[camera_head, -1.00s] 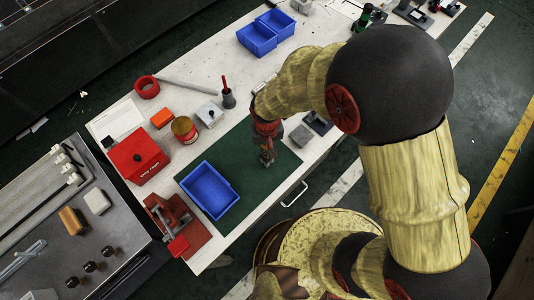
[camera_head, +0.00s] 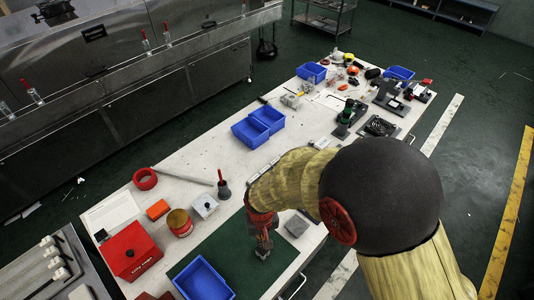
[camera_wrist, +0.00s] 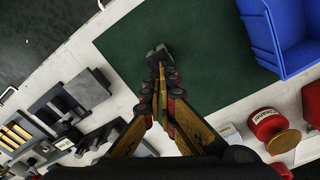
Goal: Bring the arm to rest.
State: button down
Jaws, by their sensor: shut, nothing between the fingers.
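My gripper (camera_head: 263,250) is shut and empty over the green mat (camera_head: 226,247) on the white workbench. In the wrist view my gripper (camera_wrist: 160,68) shows its fingertips together above the green mat (camera_wrist: 200,68). My arm reaches in from the right of the head view, bent at a large dark joint. Whether the fingertips touch the mat, I cannot tell.
A blue bin (camera_head: 204,282) lies left of my gripper, and a grey block (camera_head: 297,226) to its right. A red box (camera_head: 131,250), a red tin (camera_head: 179,222) and a dark red-handled tool (camera_head: 223,186) stand left. Two blue bins (camera_head: 251,132) sit farther back.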

jog(key=s+d+r+m+t+b, duration=0.1)
jog(key=s+d+r+t, duration=0.1)
jog(key=d+r, duration=0.5)
jog(key=s+d+r+m+t, duration=0.1)
jog(key=s+d+r, duration=0.2)
jog(key=d+r, duration=0.5)
jog(key=s+d+r+m+t+b, duration=0.1)
jog(key=d+r, duration=0.6)
jog(key=r, duration=0.9)
jog(key=shift+s+d+r+m+t+b, duration=0.3)
jog(key=shift+s+m+t, duration=0.2)
jog(key=shift+s+t, duration=0.3)
